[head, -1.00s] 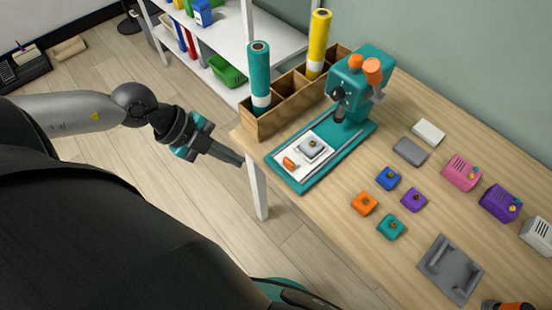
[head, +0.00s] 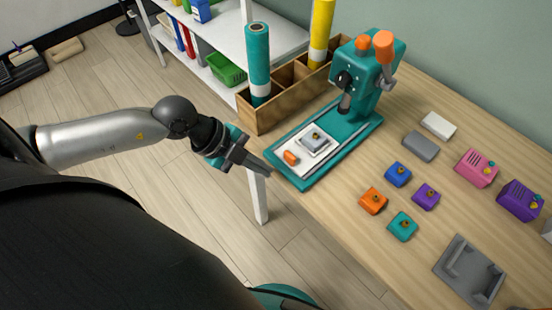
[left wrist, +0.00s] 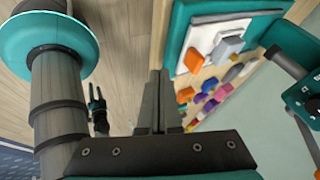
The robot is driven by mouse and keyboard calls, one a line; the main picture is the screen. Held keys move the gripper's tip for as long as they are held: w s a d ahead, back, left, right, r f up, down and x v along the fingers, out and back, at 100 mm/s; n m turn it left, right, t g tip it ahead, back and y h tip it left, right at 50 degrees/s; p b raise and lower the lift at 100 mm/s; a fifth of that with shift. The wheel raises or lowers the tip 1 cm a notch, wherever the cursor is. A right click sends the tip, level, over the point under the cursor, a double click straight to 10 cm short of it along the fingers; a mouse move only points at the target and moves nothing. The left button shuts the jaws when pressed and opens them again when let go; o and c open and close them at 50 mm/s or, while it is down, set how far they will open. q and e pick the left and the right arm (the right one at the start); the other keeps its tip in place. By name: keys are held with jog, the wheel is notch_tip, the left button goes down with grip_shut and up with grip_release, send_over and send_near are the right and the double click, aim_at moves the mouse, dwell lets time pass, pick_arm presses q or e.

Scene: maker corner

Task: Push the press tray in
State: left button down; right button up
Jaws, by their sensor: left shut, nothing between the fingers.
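The teal press (head: 365,85) stands at the table's near left corner. Its press tray (head: 318,138) is a pale plate on the teal base, out in front of the press head, with an orange tab (head: 291,157) at its front end and a grey block with a small knob (head: 314,142) on it. The tray also shows in the left wrist view (left wrist: 205,30). My left gripper (head: 269,169) is shut and empty, its tips just short of the base's front left edge, apart from the orange tab. A dark two-pronged shape, apparently my right gripper (left wrist: 97,105), shows small with its prongs apart.
A wooden organiser (head: 285,100) with teal and yellow rolls stands left of the press. Small coloured blocks, such as an orange one (head: 373,200), and a grey fixture (head: 468,270) lie to the right. A table leg (head: 258,197) stands below my left gripper.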

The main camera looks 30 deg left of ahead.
aim_at(290, 166)
pick_arm(q)
jog(key=w, duration=0.1)
jog(key=w+d, duration=0.1)
jog(key=w, duration=0.1)
jog(key=shift+w+d+f+b, duration=0.1)
jog(key=shift+w+d+b, duration=0.1)
jog(key=shift+w+b, duration=0.15)
pick_arm(e)
jog(key=w+d, duration=0.1)
jog(key=w+f, duration=0.1)
jog(key=shift+w+d+t, duration=0.3)
jog(key=shift+w+d, duration=0.05)
jog(key=shift+d, duration=0.05)
pick_arm(q)
jog(key=shift+w, duration=0.1)
pick_arm(e)
jog(key=shift+s, duration=0.15)
